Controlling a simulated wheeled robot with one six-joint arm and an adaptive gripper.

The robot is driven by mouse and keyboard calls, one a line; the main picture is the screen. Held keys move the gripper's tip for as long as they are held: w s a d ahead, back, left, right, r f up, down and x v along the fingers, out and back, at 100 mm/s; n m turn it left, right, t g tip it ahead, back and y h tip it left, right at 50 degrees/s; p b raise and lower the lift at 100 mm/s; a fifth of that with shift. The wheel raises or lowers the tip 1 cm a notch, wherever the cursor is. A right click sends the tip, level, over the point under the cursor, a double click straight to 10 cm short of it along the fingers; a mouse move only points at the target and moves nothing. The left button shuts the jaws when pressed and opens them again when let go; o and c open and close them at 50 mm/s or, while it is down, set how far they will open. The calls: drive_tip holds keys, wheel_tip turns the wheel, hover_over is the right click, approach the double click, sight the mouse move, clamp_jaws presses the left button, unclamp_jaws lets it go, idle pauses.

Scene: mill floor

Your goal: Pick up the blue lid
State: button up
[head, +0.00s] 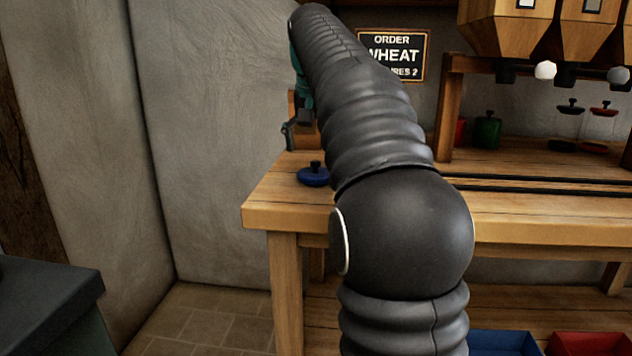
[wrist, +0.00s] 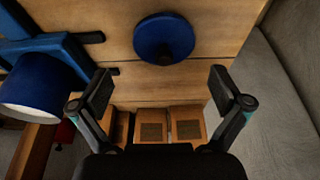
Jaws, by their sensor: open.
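The blue lid (head: 313,175) lies on the wooden bench near its left end, with a black knob on top. In the wrist view the blue lid (wrist: 163,38) is seen from above, flat on the boards, ahead of the fingers and about centred between them. My gripper (wrist: 160,88) is open and empty, with its two black fingers spread wide and apart from the lid. In the head view my gripper (head: 290,135) shows only partly, above and behind the lid at the left, mostly hidden by my arm.
A blue canister (wrist: 42,85) stands beside blue framing at the left of the wrist view. Several small wooden blocks (wrist: 186,124) are below. Wooden hoppers (head: 505,25) hang above.

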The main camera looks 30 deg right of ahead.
sight(315, 163)
drive_tip(key=x, duration=0.1)
drive_tip(key=b+x, duration=0.1)
drive_tip(key=x, duration=0.2)
drive_tip(key=shift+a+f+b, duration=0.3)
drive_tip(key=shift+a+f, duration=0.05)
drive_tip(key=shift+w+d+f, duration=0.1)
drive_tip(key=shift+f, duration=0.35)
drive_tip(key=c, duration=0.9)
